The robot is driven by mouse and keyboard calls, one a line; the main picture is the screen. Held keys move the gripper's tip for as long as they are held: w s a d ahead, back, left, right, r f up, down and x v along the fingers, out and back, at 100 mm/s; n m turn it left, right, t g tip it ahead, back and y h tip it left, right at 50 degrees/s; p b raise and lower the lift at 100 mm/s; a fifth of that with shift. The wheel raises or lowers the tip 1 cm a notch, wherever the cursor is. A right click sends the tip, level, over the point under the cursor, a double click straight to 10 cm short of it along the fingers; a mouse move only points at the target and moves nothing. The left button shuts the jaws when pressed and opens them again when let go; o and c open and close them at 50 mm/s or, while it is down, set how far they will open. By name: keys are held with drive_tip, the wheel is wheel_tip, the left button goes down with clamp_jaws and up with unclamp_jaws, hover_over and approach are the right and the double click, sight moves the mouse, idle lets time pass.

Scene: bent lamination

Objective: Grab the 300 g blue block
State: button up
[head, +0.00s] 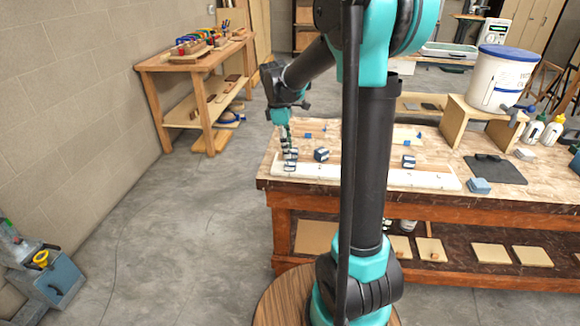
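Several blue blocks are on the wooden workbench (530,195). One small dark blue and white block (322,155) stands near the left end, just right of my gripper. A similar block (408,161) stands farther right, beyond my arm column. A larger light blue block (480,186) lies near the front edge at the right. No weight marking is readable, so I cannot tell which is 300 g. My gripper (289,163) points down at the bench's left end, close to the surface. Its fingers are too small to tell open from shut, or whether they hold anything.
A long white strip (425,180) lies along the bench front. A dark mat (497,170), a white bucket (500,80) on a wooden stand (455,120) and glue bottles (535,130) occupy the right. My column hides the bench middle.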

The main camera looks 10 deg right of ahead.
sight(290, 163)
drive_tip(key=shift+d+f, duration=0.2)
drive_tip(key=shift+f, duration=1.2)
drive_tip(key=shift+d+f, duration=0.15)
drive_tip(key=shift+f, duration=1.2)
clamp_jaws()
